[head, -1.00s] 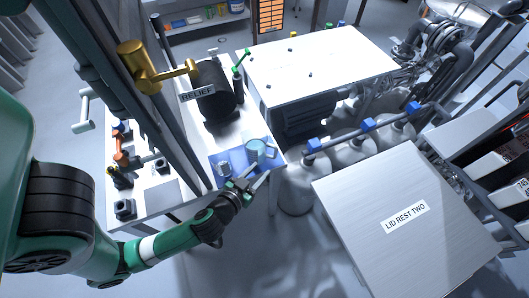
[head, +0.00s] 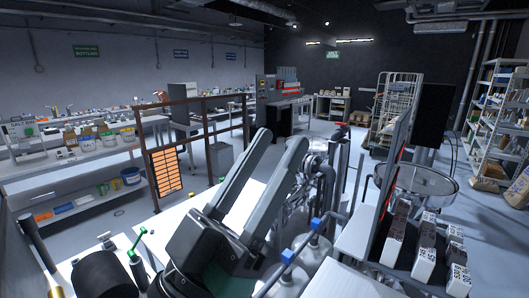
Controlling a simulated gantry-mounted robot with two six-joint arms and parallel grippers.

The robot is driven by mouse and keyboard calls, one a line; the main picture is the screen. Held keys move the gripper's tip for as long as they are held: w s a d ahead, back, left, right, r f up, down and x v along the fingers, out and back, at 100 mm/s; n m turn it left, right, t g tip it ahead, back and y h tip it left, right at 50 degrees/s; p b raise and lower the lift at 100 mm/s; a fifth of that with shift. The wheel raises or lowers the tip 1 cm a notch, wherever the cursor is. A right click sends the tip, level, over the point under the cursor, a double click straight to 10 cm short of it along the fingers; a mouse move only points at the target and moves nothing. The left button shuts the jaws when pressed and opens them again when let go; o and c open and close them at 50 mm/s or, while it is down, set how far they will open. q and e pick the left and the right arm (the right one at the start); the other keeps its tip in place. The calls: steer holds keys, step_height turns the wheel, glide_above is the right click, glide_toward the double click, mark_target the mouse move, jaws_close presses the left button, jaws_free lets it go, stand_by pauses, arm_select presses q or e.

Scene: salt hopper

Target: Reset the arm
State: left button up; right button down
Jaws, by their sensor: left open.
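My left gripper (head: 280,141) is large and close in the middle of the head view, pointing up and slightly right. Its two long grey fingers stand apart with a clear gap between them. I see nothing held in the gap; a white surface shows through it. The dark gripper body is below the fingers, with a bit of green at the bottom edge. The gripper hides part of the white table top (head: 181,226) behind it. My right gripper is not in view.
Right of the gripper are metal pipework, a blue-clamped rail (head: 288,256) and pale cylinders (head: 318,250). White boxes (head: 428,262) stand at the lower right. A brown frame with an orange panel (head: 163,171) is to the left. Open floor (head: 340,150) lies further back.

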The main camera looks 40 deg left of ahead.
arm_select(q)
step_height(320, 180, up, 35)
steer(key=s+m+h+p, duration=0.1)
steer(key=p, duration=3.1)
steer(key=shift+s+d+t+h, duration=0.3)
steer(key=shift+s+d+t, duration=0.1)
